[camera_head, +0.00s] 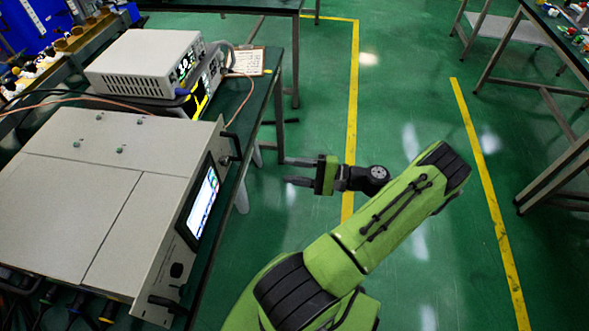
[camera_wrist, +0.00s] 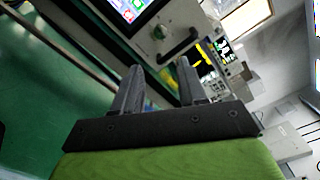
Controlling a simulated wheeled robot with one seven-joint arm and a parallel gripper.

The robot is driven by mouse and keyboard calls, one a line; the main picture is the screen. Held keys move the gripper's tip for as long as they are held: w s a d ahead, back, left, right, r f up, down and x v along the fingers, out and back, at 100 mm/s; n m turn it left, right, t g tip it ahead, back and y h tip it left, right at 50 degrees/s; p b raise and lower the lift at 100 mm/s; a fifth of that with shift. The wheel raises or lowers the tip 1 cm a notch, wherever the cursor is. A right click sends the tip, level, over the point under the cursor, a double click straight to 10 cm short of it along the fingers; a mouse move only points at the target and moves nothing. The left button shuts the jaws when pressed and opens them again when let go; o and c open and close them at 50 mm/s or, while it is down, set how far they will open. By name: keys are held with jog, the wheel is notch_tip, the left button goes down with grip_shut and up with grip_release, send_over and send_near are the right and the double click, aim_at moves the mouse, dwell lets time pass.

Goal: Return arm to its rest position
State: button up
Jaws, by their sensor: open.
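My gripper (camera_head: 298,171) is at the end of my green arm in the head view, pointing left toward the bench edge. Its two fingers are apart with nothing between them. It is to the right of the microwave generator (camera_head: 95,190), a large beige box with a lit screen (camera_head: 202,203) on its front panel, and apart from it. In the wrist view the open gripper (camera_wrist: 158,82) faces the generator's front panel, where a dark handle (camera_wrist: 180,47) and the lower part of the screen (camera_wrist: 130,8) show.
Stacked instruments (camera_head: 150,62) and a clipboard (camera_head: 247,61) sit on the dark green bench (camera_head: 254,100). Another table (camera_head: 545,30) stands at the upper right. Green floor (camera_head: 400,110) with yellow lines (camera_head: 352,100) lies open between the benches.

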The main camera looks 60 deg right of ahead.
dwell(0.3)
jog(key=w+a+r+n+g+p, duration=0.2)
jog(key=w+a+r+n+g, duration=0.35)
jog(key=a+g, duration=0.2)
jog(key=w+a+r+n+g+p, duration=0.1)
jog(key=w+a+r+n+g, duration=0.45)
jog(key=a, duration=0.25)
jog(key=s+a+r+n+t+h+p, duration=0.1)
jog(key=s+a+r+n+h+p, duration=0.2)
jog(key=s+a+r+n+h, duration=0.3)
jog(key=s+a+r+n, duration=0.3)
jog(key=s+a+r, duration=0.2)
jog(key=a+r, duration=0.2)
jog(key=shift+a+r+t, duration=0.25)
jog(key=shift+r+t, duration=0.05)
jog(key=shift+r, duration=0.6)
jog(key=shift+s, duration=0.1)
